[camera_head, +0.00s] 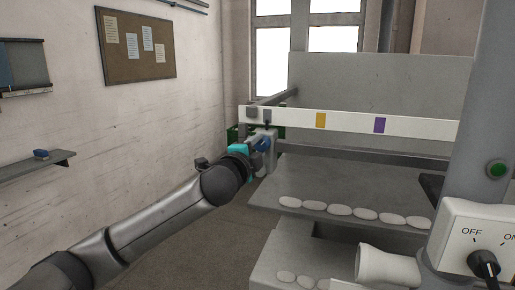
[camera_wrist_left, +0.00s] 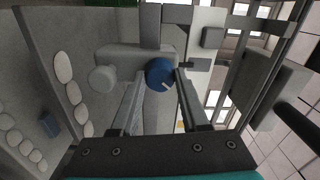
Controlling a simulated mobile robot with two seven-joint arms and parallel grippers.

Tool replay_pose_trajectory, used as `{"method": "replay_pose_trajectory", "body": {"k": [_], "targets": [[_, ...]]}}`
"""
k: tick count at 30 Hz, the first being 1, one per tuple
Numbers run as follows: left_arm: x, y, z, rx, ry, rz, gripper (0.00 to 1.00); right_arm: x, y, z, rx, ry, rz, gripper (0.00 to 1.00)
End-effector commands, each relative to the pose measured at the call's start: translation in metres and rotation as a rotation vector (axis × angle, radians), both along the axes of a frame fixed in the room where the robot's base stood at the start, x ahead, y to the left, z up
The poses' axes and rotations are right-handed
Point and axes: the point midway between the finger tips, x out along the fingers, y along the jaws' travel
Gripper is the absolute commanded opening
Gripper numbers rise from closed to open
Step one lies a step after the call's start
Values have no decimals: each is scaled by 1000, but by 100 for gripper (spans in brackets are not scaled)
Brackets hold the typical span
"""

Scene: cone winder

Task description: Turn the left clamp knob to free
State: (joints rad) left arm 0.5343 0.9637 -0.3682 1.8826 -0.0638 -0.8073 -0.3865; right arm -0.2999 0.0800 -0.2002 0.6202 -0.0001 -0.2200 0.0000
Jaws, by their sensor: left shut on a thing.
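The left clamp knob (camera_wrist_left: 159,74) is a round blue knob with a white pointer line, on a grey clamp block (camera_wrist_left: 130,58). In the left wrist view it sits between the two finger ends of my left gripper (camera_wrist_left: 156,85), which is shut on it. The gripper partly hides the clamp there. My right gripper is not in view.
A grey round knob (camera_wrist_left: 103,79) sits beside the blue one. A shelf with several white pads (camera_head: 340,210) lies below the rail. An OFF/ON switch box (camera_head: 475,240) and a green button (camera_head: 497,168) stand at the right. Open floor (camera_head: 225,225) lies below my left arm.

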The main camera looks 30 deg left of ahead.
Motion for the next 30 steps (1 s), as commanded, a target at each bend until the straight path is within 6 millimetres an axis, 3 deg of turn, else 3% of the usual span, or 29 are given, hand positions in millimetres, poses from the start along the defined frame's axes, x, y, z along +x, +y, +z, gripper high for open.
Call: {"method": "replay_pose_trajectory", "body": {"k": [1, 2, 9, 20, 30], "targets": [[0, 0, 0, 4, 1, 0, 0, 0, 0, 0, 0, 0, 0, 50], [0, 0, 0, 4, 1, 0, 48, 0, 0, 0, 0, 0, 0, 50], [0, 0, 0, 1, 0, 1, 75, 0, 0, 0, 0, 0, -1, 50], [-4, 0, -1, 1, 1, 1, 75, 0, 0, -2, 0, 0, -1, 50], [-43, -10, -3, 3, 1, 0, 75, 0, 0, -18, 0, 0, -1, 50]]}}
